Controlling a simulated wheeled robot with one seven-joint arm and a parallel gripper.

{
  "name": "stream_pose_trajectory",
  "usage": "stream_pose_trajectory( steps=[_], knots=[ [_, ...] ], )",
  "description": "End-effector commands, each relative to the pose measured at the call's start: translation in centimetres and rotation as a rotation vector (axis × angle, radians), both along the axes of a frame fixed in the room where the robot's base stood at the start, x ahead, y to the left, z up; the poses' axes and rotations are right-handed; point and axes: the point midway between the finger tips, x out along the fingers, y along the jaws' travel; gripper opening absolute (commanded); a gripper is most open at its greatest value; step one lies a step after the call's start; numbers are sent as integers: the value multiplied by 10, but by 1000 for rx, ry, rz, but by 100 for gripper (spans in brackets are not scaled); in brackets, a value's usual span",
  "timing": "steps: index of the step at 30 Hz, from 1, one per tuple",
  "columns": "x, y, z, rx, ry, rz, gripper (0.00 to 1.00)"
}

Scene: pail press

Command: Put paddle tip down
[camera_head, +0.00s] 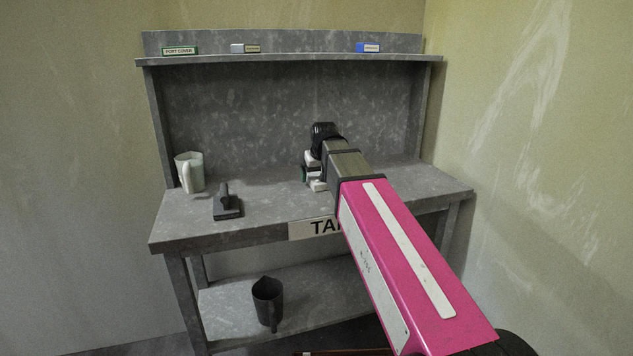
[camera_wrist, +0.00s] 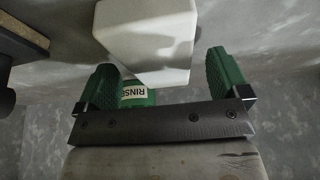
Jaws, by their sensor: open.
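I cannot identify the paddle for certain. A dark flat-based tool with a raised handle (camera_head: 228,204) rests on the bench top at the left. In the wrist view my gripper (camera_wrist: 163,75) is open, its green fingers apart. A white block-like piece (camera_wrist: 148,35) is seen between and beyond the fingers, with a green thing labelled RINSE (camera_wrist: 135,94) below it; I cannot tell whether the fingers touch either. In the head view my arm mostly hides the gripper, which is over the bench's right half.
The grey bench (camera_head: 270,215) has a raised shelf (camera_head: 300,58) with small labels. A white pitcher (camera_head: 190,171) stands at the back left and a dark pitcher (camera_head: 267,301) on the lower shelf. A dark object with a tan edge (camera_wrist: 20,38) shows in the wrist view.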

Motion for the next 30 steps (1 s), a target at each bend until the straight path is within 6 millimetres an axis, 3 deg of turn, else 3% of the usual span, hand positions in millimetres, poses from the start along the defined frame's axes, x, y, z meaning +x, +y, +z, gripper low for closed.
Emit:
stream_pose_trajectory(
  steps=[9,14,17,30],
  knots=[
    [2,1,-7,0,0,0,90],
    [2,1,-6,0,0,0,38],
    [2,1,-6,0,0,0,28],
    [3,1,5,1,-2,0,28]
  ],
)
